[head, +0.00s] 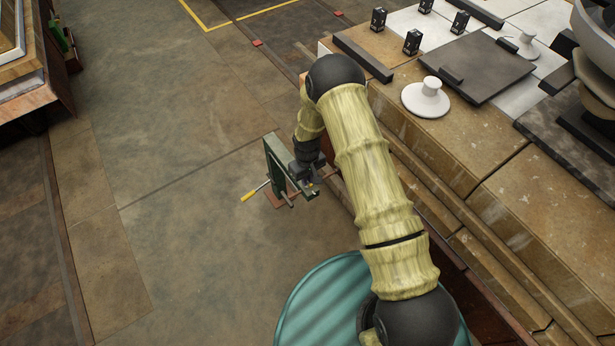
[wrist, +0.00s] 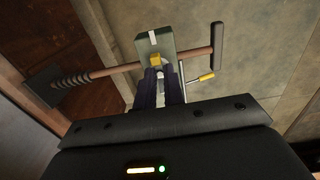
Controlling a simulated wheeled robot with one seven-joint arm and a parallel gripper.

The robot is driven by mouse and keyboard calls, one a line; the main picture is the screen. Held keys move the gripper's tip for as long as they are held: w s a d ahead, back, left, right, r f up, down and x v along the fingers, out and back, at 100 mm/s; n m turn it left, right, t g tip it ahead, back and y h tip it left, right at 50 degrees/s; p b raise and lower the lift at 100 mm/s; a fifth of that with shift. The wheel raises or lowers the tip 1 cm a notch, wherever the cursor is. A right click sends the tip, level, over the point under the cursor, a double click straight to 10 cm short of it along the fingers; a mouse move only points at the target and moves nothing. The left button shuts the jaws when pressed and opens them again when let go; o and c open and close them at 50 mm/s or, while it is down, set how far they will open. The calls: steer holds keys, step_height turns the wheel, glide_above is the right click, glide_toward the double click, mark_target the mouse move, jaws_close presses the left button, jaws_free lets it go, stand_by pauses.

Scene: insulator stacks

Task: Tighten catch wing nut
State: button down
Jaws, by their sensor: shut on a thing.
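In the wrist view a green upright block (wrist: 152,42) carries a rod (wrist: 125,69) crossing it, with a spring and a dark plate on the left and a T-shaped end on the right. A small yellow piece, which looks like the catch wing nut (wrist: 155,59), sits on the block's face. My gripper (wrist: 159,72) is shut on it; the fingertips hide part of it. In the head view the green block (head: 273,160) stands beside the stone platform, and my gripper (head: 308,181) is at its right side, small and partly hidden.
A yellow-handled lever (head: 255,191) sticks out left of the green block; it also shows in the wrist view (wrist: 206,77). The stone platform (head: 480,130) on the right bears a white insulator disc (head: 425,98) and a dark plate (head: 478,66). The floor at left is clear.

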steer(key=shift+w, duration=0.1)
stand_by(0.3)
steer(key=c, duration=1.5)
jaws_free()
steer(key=shift+r, duration=0.1)
step_height(320, 180, up, 17)
steer(key=p, duration=0.3)
steer(key=shift+r, duration=0.15)
